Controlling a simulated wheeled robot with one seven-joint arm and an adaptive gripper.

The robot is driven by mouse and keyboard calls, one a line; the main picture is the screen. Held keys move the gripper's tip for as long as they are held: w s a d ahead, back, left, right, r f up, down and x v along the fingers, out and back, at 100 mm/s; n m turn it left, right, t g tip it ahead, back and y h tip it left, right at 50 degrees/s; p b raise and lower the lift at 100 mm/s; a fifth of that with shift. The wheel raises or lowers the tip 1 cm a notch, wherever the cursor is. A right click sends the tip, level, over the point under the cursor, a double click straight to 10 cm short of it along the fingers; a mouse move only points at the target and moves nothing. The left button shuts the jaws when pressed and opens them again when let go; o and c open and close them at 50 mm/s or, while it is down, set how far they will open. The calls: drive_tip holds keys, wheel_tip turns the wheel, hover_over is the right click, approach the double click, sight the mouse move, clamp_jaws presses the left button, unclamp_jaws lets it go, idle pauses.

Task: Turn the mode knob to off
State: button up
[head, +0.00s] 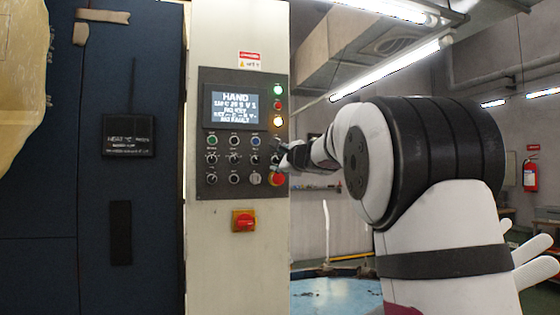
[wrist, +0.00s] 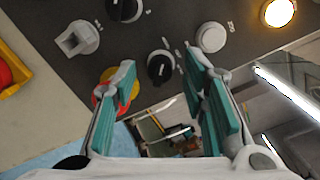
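The control panel (head: 207,105) is on the pale column, with its display reading HAND. My gripper (head: 284,157) is at the panel's lower right edge. In the wrist view my gripper (wrist: 160,66) is open, with its teal-padded fingers apart. A black knob (wrist: 161,69) with a white mark shows between and beyond the fingertips, with no visible grip on it. Another black knob (wrist: 125,9) is at the top. The knob labels are too small to read, so I cannot tell which is the mode knob. In the head view my gripper partly hides the right-hand controls.
A red emergency button (head: 277,179) is just below my gripper, partly behind the left finger in the wrist view. A grey key-like switch (wrist: 77,39), a white button (wrist: 211,37) and a lit amber lamp (wrist: 278,12) are nearby. A red rotary switch (head: 244,220) is below the panel.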

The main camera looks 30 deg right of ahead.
clamp_jaws()
drive_tip(key=shift+m, duration=0.3)
drive_tip(key=m+b, duration=0.1)
drive_tip(key=m, duration=0.2)
drive_tip(key=shift+f+m+b, duration=0.1)
drive_tip(key=shift+m+b, duration=0.2)
drive_tip(key=shift+b, duration=0.1)
drive_tip(key=shift+m+t+b, duration=0.3)
drive_tip(key=shift+m+b, duration=0.25)
drive_tip(key=shift+m, duration=1.85)
drive_tip(key=shift+h, duration=0.4)
unclamp_jaws()
drive_tip(key=shift+s, duration=0.1)
